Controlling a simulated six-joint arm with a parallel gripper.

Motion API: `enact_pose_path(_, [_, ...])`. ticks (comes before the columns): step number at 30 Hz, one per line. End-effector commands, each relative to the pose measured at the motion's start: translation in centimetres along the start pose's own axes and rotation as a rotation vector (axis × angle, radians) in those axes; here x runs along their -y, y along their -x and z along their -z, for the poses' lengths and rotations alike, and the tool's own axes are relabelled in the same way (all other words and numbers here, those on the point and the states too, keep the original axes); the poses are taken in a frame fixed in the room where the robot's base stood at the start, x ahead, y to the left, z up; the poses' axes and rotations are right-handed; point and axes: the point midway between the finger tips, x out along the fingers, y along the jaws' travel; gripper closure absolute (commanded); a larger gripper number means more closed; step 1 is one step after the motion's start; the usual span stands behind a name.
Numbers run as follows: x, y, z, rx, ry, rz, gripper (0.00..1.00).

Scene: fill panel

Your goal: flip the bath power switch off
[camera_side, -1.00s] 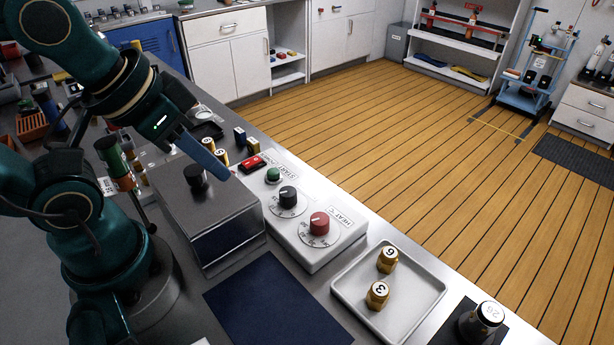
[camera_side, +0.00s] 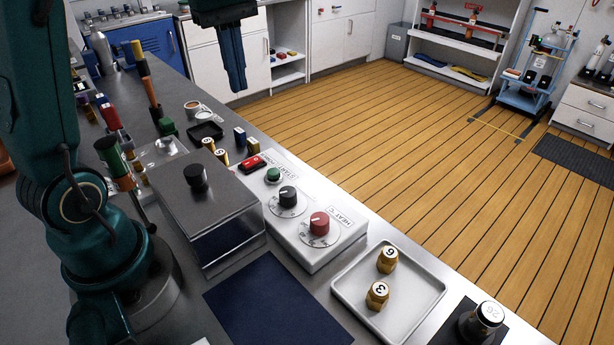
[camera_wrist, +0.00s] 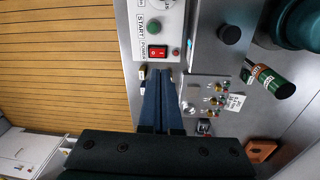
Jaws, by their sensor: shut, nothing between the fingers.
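The bath power switch is a red rocker in a black frame (camera_side: 250,163), at the far end of the white control panel (camera_side: 316,254). In the wrist view the red switch (camera_wrist: 158,52) sits by the POWER label, just beyond my fingertips in the picture. Its tilt is too small to tell for sure. My gripper (camera_side: 238,88) is shut and empty, pointing down, raised well above the bench and clear of the switch. In the wrist view its blue fingers (camera_wrist: 162,74) lie side by side.
The panel also has a green START button (camera_side: 273,174), a black knob (camera_side: 288,195) and a red HEAT knob (camera_side: 319,222). A lidded metal bath (camera_side: 207,205) stands beside it. A white tray (camera_side: 345,287) holds two brass weights.

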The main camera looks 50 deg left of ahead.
Motion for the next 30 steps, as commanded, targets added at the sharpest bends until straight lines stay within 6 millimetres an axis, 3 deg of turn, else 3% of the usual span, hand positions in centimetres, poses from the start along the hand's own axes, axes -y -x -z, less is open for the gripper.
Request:
enact_pose_path(3, [-0.5,-1.3,1.7,0.013,0.046,0.032,1.0])
enact_pose_path(9, [-0.3,-2.7,2.8,0.034,0.082,0.072,1.0])
enact_pose_path(22, [-0.2,-3.0,2.9,0.034,0.084,0.073,1.0])
enact_pose_path(30, [0.1,-6.0,2.7,0.036,0.084,0.076,1.0])
